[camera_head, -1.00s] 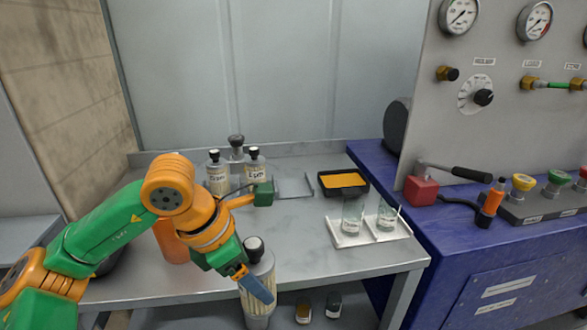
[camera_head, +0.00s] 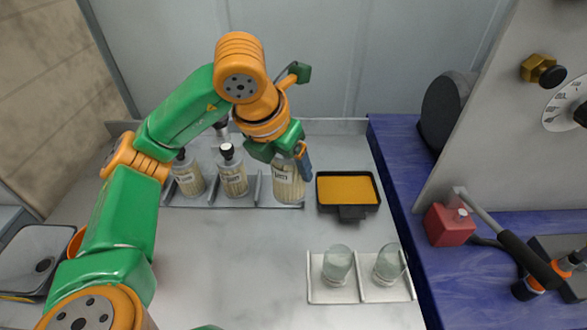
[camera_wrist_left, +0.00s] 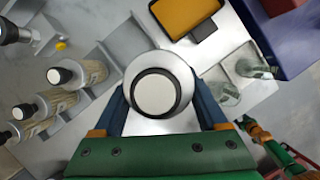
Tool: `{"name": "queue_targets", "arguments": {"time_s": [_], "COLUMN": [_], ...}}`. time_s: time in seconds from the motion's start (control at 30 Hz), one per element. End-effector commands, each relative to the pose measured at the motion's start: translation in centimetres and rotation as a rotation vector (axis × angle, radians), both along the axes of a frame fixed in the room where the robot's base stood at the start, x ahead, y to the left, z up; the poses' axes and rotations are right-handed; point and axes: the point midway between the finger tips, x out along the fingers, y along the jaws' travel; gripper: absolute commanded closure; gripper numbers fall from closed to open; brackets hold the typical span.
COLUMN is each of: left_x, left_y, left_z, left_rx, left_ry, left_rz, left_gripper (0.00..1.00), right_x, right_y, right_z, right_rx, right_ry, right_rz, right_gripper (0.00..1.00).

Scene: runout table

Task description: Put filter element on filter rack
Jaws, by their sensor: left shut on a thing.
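My left gripper (camera_head: 304,160) is shut on a filter element (camera_head: 288,187), a pale pleated cylinder with a label. It holds the element upright at the right-hand end of the filter rack (camera_head: 252,203), a grey metal tray with upright dividers. In the left wrist view the held element shows from above as a round cap (camera_wrist_left: 154,94) between the two blue fingers. I cannot tell whether its base touches the rack. My right gripper is not in view.
A black tray with an orange-yellow inside (camera_head: 347,190) lies just right of the rack. A white tray (camera_head: 372,291) with two glass jars (camera_head: 338,264) is nearer on the right. A blue bench (camera_head: 400,170) with a red block (camera_head: 449,225) borders the table. The table's middle is clear.

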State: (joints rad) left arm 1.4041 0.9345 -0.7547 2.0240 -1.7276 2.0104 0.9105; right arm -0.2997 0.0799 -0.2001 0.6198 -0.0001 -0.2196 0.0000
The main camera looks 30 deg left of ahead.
Motion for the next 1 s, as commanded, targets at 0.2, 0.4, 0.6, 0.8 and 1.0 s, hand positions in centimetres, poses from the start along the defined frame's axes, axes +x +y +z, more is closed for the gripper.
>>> {"name": "queue_targets", "arguments": {"time_s": [0.2, 0.4, 0.6, 0.8, 1.0], "left_x": [5.3, 8.1, 9.1, 9.2, 9.2], "left_y": [4.7, 7.1, 8.0, 7.9, 7.9], "left_z": [-2.9, -7.6, -10.4, -12.4, -12.6], "left_rx": [-0.004, 0.001, 0.002, 0.002, 0.001], "left_ry": [0.012, 0.007, 0.009, 0.001, 0.001], "left_rz": [0.010, 0.004, 0.001, 0.000, -0.001], "left_gripper": [0.94, 0.94, 0.94, 0.94, 0.94], "right_x": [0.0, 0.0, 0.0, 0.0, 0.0], "right_y": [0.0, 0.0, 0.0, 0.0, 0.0], "right_z": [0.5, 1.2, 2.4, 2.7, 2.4], "right_rx": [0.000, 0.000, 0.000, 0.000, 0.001], "right_ry": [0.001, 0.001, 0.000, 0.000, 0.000], "right_rz": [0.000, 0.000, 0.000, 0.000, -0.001], "right_gripper": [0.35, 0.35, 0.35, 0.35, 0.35]}}
